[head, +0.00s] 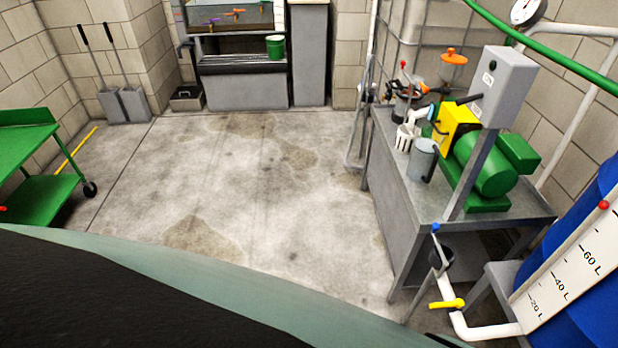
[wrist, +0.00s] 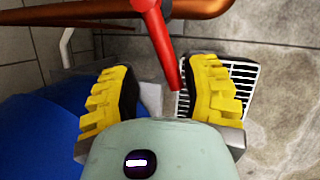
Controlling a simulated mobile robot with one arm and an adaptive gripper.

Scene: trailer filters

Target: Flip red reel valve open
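A red lever handle (wrist: 158,38) hangs down from the top edge of the wrist view, in front of a copper pipe (wrist: 215,8). Its narrow free end points down between my two yellow-padded fingers. My gripper (wrist: 162,72) is open, with one finger on each side of the lever and visible gaps to both. I cannot tell how deep the lever reaches between the fingers. The valve body is out of frame. I cannot make out this lever or my gripper in the head view.
In the wrist view, a blue rounded surface (wrist: 45,140) lies at lower left and a floor grate (wrist: 240,80) at right. The head view shows a pump bench (head: 400,185), a blue tank (head: 595,250), a green cart (head: 25,150) and open concrete floor (head: 270,200).

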